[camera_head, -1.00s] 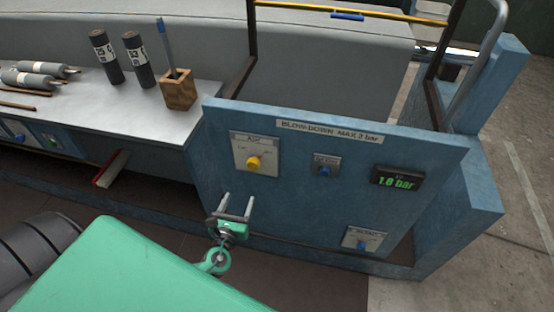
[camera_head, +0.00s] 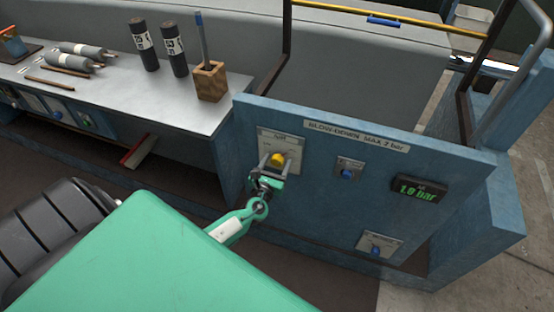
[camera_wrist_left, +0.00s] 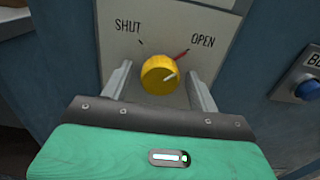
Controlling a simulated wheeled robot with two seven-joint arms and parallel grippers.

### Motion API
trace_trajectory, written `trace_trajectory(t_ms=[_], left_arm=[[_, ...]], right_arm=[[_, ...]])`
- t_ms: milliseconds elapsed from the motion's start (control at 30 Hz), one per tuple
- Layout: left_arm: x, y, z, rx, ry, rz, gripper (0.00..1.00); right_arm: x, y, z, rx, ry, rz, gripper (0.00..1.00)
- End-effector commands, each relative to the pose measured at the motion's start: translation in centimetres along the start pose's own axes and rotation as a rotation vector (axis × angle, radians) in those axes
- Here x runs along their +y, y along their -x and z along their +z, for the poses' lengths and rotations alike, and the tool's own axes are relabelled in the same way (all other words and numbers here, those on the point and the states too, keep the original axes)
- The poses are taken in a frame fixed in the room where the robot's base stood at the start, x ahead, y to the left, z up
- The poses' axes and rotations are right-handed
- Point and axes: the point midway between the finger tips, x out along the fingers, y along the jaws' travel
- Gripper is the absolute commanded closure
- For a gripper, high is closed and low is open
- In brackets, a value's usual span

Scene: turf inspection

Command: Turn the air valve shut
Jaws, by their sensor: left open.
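The air valve is a yellow round knob (camera_head: 278,159) on a pale plate (camera_head: 293,140) at the upper left of the blue panel. In the left wrist view the yellow knob (camera_wrist_left: 160,75) sits below the words SHUT, at left, and OPEN, at right. Its white mark and a red line point up right toward OPEN. My left gripper (camera_head: 274,162) is at the knob, open, with one finger on each side of it. In the left wrist view the fingers (camera_wrist_left: 160,85) show gaps to the knob; contact cannot be told. My right gripper is out of view.
The blue panel (camera_head: 330,210) also carries a blue button (camera_head: 347,174), a display (camera_head: 420,188) reading about 1.9 bar, and a lower blue button (camera_head: 376,251). A grey bench (camera_head: 130,98) at left holds dark cylinders (camera_head: 145,45), a wooden pen holder (camera_head: 210,82) and rollers.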

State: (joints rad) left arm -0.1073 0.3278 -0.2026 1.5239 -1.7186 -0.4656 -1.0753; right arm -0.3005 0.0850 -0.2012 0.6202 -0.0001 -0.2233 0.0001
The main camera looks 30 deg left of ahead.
Motion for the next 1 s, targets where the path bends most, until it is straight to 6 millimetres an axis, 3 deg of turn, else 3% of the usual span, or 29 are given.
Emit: trace_trajectory(t_ms=[433,667,1000], left_arm=[[-0.01,-0.97,-0.03,0.001,0.001,0.0,0.39],[0.0,-0.95,-0.03,0.001,0.001,0.0,0.82],[-0.01,-0.94,-0.22,0.001,0.041,0.0,0.84]], right_arm=[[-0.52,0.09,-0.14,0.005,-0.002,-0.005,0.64],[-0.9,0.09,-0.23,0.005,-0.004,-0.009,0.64],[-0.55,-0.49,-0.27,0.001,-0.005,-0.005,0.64]])
